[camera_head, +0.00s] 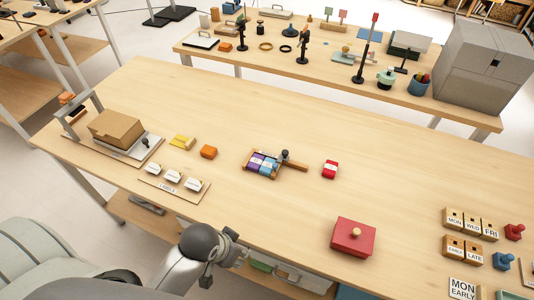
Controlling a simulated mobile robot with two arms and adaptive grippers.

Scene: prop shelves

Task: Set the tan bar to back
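I cannot tell for sure which thing is the tan bar. A tan wooden bar (294,166) sticks out to the right of a small wooden tray (248,168), beside a dark knob (285,154). The tray holds purple and blue blocks (263,163). A tan board (165,187) with three white pieces and a label lies near the front left edge. My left gripper (236,249) is at the table's front edge, below and left of the tray and apart from it. Its fingers are too small and dark to tell open from shut. My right gripper is not in view.
A brown box (117,129) stands on a grey base at left. Yellow (182,141) and orange (208,152) blocks, a red-and-white block (330,169) and a red box (353,237) are on the table. Labelled blocks (469,222) stand at right. The middle back is clear.

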